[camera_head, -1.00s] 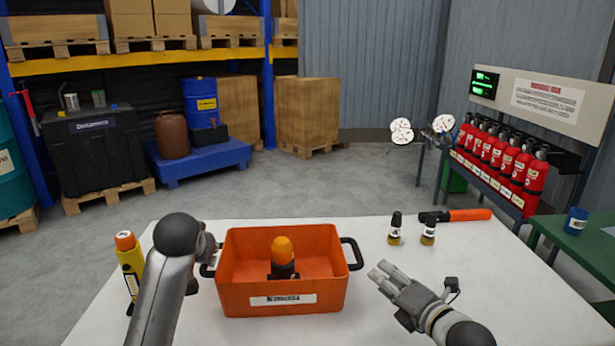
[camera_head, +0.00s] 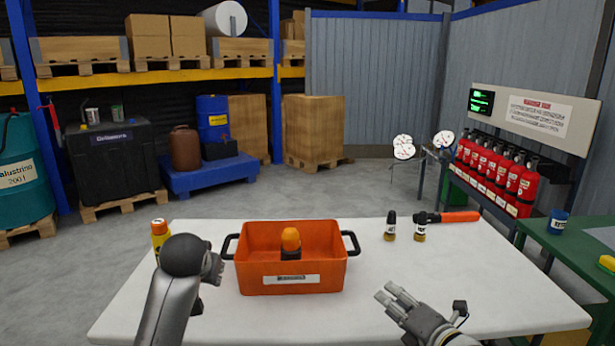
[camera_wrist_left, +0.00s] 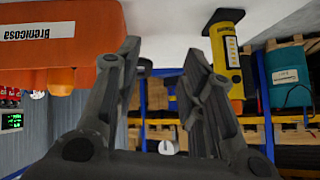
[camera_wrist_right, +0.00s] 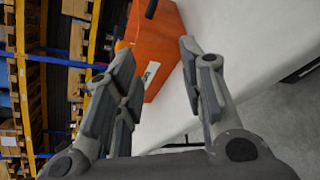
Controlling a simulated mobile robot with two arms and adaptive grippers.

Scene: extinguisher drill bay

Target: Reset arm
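My left gripper (camera_head: 216,268) is at the left of the orange bin (camera_head: 255,280), near its left handle but apart from it. In the left wrist view its two fingers (camera_wrist_left: 160,75) stand apart with nothing between them. My right gripper (camera_head: 392,300) is at the front right of the bin, over the white table. In the right wrist view its fingers (camera_wrist_right: 158,75) are spread and empty.
A yellow device (camera_wrist_left: 228,55) stands left of the bin, partly behind my left arm in the head view. A green table (camera_head: 570,245) is at right. The table's front right is clear.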

